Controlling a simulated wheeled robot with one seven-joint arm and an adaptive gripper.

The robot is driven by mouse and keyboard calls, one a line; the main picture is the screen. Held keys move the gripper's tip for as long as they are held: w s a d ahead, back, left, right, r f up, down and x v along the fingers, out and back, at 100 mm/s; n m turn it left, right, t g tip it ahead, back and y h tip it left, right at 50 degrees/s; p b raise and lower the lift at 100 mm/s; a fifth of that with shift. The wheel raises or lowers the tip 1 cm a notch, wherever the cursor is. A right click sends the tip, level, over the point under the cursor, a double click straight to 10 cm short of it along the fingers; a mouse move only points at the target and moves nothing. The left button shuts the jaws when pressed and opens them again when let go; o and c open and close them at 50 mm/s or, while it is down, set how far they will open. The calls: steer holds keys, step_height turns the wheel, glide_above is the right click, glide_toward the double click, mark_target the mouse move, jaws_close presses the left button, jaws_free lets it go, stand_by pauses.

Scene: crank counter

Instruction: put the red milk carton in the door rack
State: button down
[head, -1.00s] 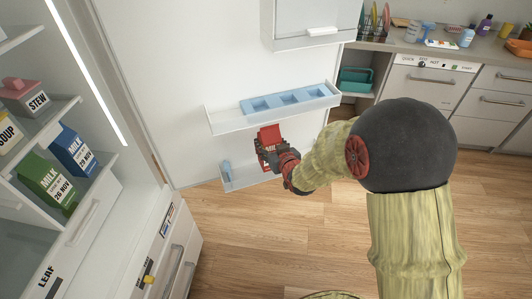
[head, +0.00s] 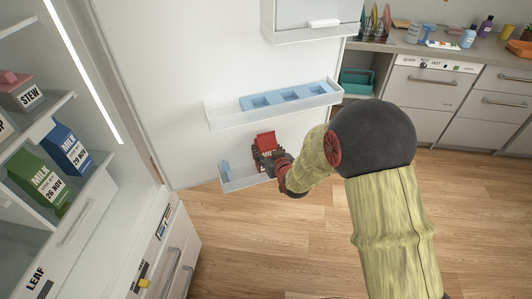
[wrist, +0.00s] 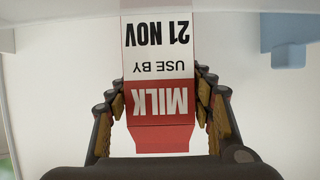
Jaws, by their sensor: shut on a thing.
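The red milk carton (head: 265,140) is held in my gripper (head: 267,157) at the open fridge door. In the wrist view the carton (wrist: 158,65) shows a white label reading MILK, USE BY 21 NOV, upside down in the picture. The fingers of my gripper (wrist: 160,105) are shut on its two sides. The lower door rack (head: 234,185) is a white bin low on the door. The carton is at this rack, below the upper rack; my gripper hides its lower part, so I cannot tell whether it touches the rack floor.
The upper door rack (head: 221,118) holds a blue tray (head: 290,97) with square hollows, close above the carton. A small blue piece (head: 226,168) is at the lower rack's left end. Green (head: 40,184) and blue (head: 68,148) milk cartons stand on the fridge shelf at left.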

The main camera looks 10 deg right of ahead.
steer(key=shift+r, duration=0.25)
steer(key=shift+f, duration=0.15)
steer(key=c, duration=0.8)
jaws_free()
steer(key=shift+f, duration=0.15)
steer(key=shift+c, duration=0.2)
steer(key=shift+o, duration=0.4)
